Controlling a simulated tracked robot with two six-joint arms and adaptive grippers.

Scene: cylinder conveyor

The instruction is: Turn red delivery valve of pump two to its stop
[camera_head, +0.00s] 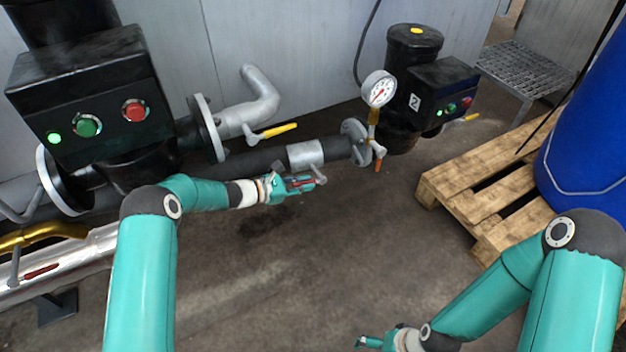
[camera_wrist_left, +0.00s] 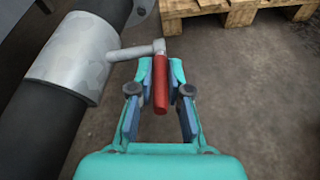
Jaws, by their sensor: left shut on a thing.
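The red valve handle (camera_wrist_left: 160,88) hangs from a grey stem (camera_wrist_left: 135,51) that comes off the silver sleeve (camera_wrist_left: 72,58) on the dark pipe. My left gripper (camera_wrist_left: 162,76) is shut on the handle, with one finger on each side of it. In the head view the left gripper (camera_head: 303,183) is just in front of the silver sleeve (camera_head: 305,154) and partly hides the red handle. Pump two (camera_head: 440,85), a black unit with a "2" label, stands at the back right. My right gripper (camera_head: 369,342) is low at the bottom edge; its fingers are unclear.
A pressure gauge (camera_head: 379,89) stands over the pipe, with a small orange handle (camera_head: 378,166) below. A yellow-handled valve (camera_head: 272,131) is behind. A wooden pallet (camera_head: 478,190) with a blue drum (camera_head: 590,130) is at the right. The middle floor is clear.

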